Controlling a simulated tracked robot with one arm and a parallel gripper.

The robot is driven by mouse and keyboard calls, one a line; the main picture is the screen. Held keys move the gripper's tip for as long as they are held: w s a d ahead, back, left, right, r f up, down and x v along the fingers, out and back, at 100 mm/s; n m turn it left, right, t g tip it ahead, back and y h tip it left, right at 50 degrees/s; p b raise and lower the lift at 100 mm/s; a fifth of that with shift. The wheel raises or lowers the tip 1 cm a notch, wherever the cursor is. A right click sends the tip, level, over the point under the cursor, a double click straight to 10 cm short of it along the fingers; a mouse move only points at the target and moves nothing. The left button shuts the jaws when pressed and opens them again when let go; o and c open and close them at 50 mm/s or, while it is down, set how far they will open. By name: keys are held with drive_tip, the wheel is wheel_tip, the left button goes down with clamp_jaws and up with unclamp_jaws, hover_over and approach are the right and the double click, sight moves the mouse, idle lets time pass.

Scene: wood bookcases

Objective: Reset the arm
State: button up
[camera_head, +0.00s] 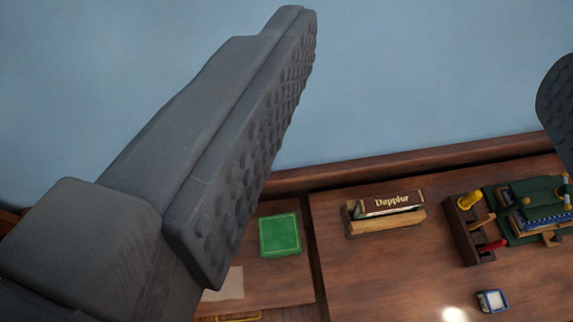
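My gripper (432,70) shows with two dark grey fingers set wide apart. The left finger is large, with a studded inner pad, and reaches from the lower left to the top of the view. Only part of the right finger shows at the right edge. The rest of my arm is not clearly shown.
A wooden top (375,285) holds a book labelled "Dapplar" (392,204) on another book. To the right are a wooden organiser (462,235), a green stack (535,205) and a small blue-rimmed item (491,301). A green square (280,235) lies on the left section.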

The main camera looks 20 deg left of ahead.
drive_tip(key=shift+s, duration=0.25)
wheel_tip(320, 180, down, 14)
drive_tip(key=b, duration=1.4)
drive_tip(key=shift+f, duration=0.2)
drive_tip(key=c, duration=0.5)
drive_tip(key=shift+c, duration=0.2)
drive_tip(key=shift+a, duration=0.1)
